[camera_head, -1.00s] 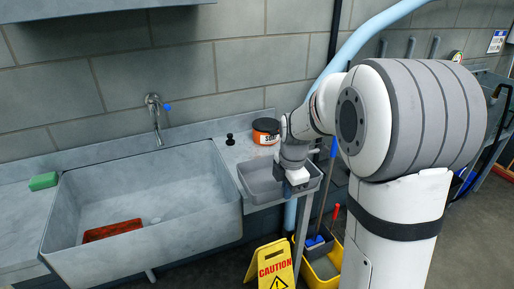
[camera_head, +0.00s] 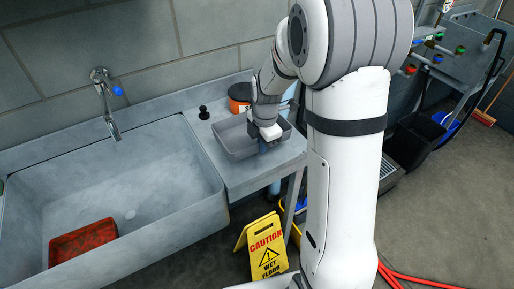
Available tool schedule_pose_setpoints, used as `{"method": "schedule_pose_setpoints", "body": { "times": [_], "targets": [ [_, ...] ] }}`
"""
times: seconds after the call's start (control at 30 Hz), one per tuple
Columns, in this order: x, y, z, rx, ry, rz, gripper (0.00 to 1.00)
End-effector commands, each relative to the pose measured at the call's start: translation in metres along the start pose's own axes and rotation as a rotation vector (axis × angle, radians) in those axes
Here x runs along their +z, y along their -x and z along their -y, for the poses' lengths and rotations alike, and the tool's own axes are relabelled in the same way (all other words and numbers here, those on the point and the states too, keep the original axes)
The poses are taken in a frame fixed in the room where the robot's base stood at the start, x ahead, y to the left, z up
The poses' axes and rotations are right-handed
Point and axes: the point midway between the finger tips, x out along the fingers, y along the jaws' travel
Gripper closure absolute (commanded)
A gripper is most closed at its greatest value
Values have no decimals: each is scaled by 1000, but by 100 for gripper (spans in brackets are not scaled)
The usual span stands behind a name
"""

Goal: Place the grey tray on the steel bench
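The grey tray (camera_head: 232,139) is a shallow open box over the right end of the steel bench (camera_head: 250,178), beside the sink. It looks level, and I cannot tell whether it rests on the bench or hangs just above it. My gripper (camera_head: 266,140) is at the tray's front right rim, pointing down. Its fingers are small and partly hidden by the wrist and rim, so whether they are shut on the tray does not show.
A large sink (camera_head: 150,190) with a red tray (camera_head: 83,241) inside lies to the left. An orange tub (camera_head: 240,97) and a black stopper (camera_head: 204,113) stand behind the grey tray. A yellow wet floor sign (camera_head: 264,248) stands on the floor in front.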

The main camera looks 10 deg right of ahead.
Motion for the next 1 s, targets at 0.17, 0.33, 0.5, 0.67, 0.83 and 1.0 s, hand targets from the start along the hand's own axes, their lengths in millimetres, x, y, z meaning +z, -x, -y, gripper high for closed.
{"method": "schedule_pose_setpoints", "body": {
  "times": [0.17, 0.33, 0.5, 0.67, 0.83, 1.0],
  "targets": [
    [-1, -19, 2, -4, 1, -1, 100],
    [-1, -40, 3, -1, 1, -1, 100],
    [-1, -43, 3, 1, 2, 0, 100],
    [-1, -44, 3, 1, 2, 0, 100],
    [-1, -46, 3, 0, 2, 0, 90],
    [-1, -45, 3, 0, 3, 0, 76]
  ]
}}
